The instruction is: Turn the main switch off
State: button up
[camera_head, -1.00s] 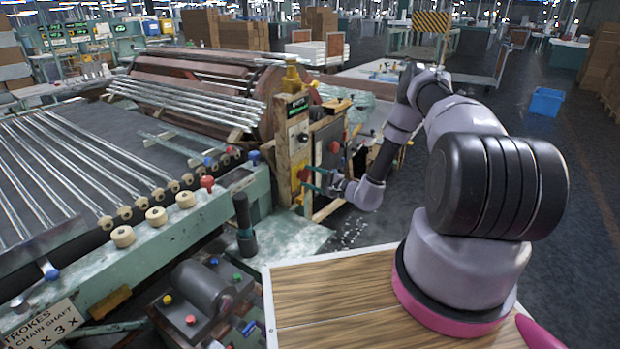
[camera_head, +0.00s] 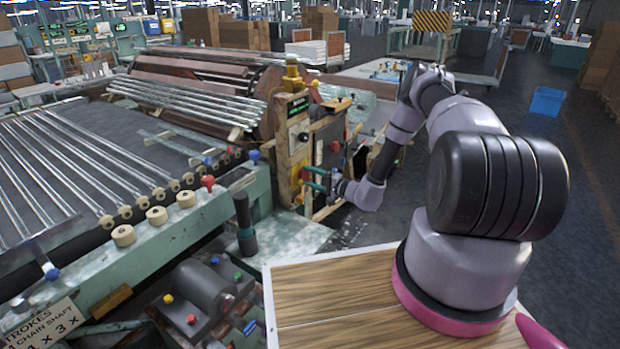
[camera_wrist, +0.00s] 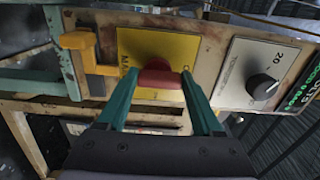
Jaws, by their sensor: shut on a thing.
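The main switch is a red knob (camera_wrist: 158,79) on a yellow plate (camera_wrist: 160,45), fixed to a panel. In the wrist view my gripper (camera_wrist: 158,80) has its two green fingers on either side of the red knob, shut on it. In the head view my gripper (camera_head: 314,178) reaches to the front of the control box (camera_head: 292,130), and its fingers touch the area of the red switch (camera_head: 304,174). Much of the lettering on the yellow plate is hidden behind the knob and fingers.
A dial with a black knob (camera_wrist: 262,87) on a white plate sits right of the switch. A yellow bracket (camera_wrist: 82,50) juts out at its left. Glass tubes (camera_head: 80,165) lie on the machine bed at left. Open floor (camera_head: 560,170) lies at right.

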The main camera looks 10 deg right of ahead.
jog(key=shift+s+f, duration=0.1)
jog(key=o, duration=1.4)
jog(key=shift+c, duration=0.2)
jog(key=v, duration=1)
jog(key=shift+s+d, duration=0.25)
